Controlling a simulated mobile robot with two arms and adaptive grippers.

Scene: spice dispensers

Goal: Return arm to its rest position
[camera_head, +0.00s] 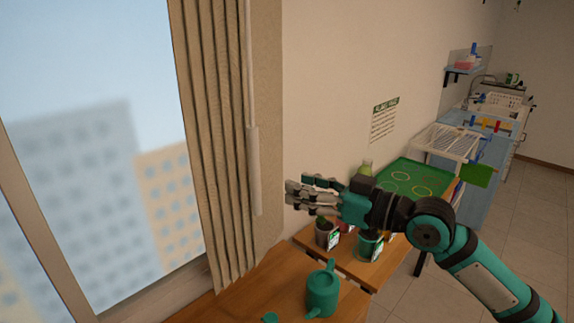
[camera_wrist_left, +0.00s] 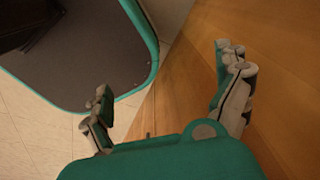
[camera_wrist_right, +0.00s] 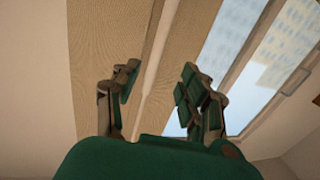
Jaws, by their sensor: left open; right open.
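My right arm comes in from the lower right in the head view. Its gripper (camera_head: 302,194) points left, raised above the wooden table and in front of the wall beside the curtain. In the right wrist view the right gripper (camera_wrist_right: 152,95) has its fingers apart with nothing between them; the curtain and window lie beyond. My left gripper is out of the head view. In the left wrist view the left gripper (camera_wrist_left: 170,92) is open and empty, with the floor and a wooden surface beyond it.
A green watering can (camera_head: 322,292) stands on the wooden table (camera_head: 243,305). A green tray (camera_head: 412,176) and a white rack (camera_head: 449,142) are farther back. A curtain (camera_head: 215,130) hangs at left.

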